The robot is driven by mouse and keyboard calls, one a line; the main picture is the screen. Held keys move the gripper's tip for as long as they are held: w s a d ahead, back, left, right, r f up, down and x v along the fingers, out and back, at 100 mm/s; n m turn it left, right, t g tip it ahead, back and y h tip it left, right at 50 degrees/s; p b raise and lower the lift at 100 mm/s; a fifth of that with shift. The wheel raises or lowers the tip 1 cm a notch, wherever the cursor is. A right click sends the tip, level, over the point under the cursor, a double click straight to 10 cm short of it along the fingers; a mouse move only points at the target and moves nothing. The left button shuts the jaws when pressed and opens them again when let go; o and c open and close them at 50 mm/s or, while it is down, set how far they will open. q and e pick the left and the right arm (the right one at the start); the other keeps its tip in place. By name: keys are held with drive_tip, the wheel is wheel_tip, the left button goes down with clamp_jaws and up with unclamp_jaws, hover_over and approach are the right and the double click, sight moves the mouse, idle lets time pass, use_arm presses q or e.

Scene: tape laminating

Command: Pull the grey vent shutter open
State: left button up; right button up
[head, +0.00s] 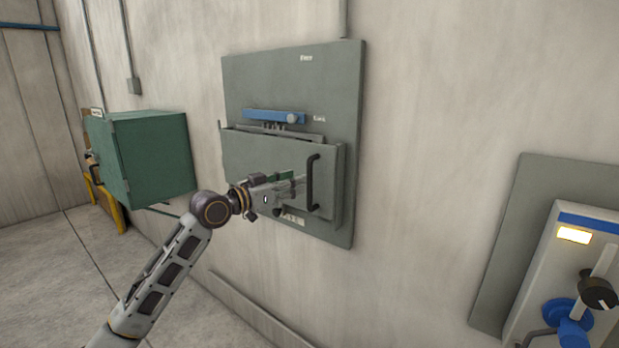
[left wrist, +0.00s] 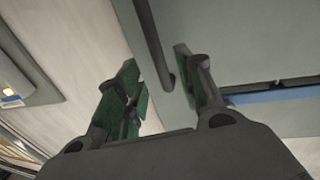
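The grey vent shutter (head: 255,160) is a flat panel on a grey wall plate (head: 290,75), with a dark vertical bar handle (head: 313,182) near its right edge. My left gripper (head: 299,184) is at the handle, just left of it in the head view. In the left wrist view the two green-padded fingers (left wrist: 160,88) stand apart, and the handle (left wrist: 152,40) runs into the space between them. I cannot tell whether either finger touches it. The gripper hides part of the shutter's lower face. My right gripper is not in view.
A blue bar (head: 272,116) with a grey knob sits above the shutter. A green box (head: 155,155) juts from the wall at left. A control box (head: 575,235) with a lit yellow window and knobs is at lower right. Bare wall (head: 430,150) lies between.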

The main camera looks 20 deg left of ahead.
use_arm(q)
drive_tip(key=x, duration=0.5)
drive_tip(key=shift+w+d, duration=0.2)
drive_tip(key=shift+w, duration=0.1)
drive_tip(key=shift+w+d, duration=0.25)
drive_tip(key=shift+w, duration=0.1)
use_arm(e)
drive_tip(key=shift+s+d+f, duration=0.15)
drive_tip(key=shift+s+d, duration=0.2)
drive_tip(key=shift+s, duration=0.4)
use_arm(q)
clamp_jaws()
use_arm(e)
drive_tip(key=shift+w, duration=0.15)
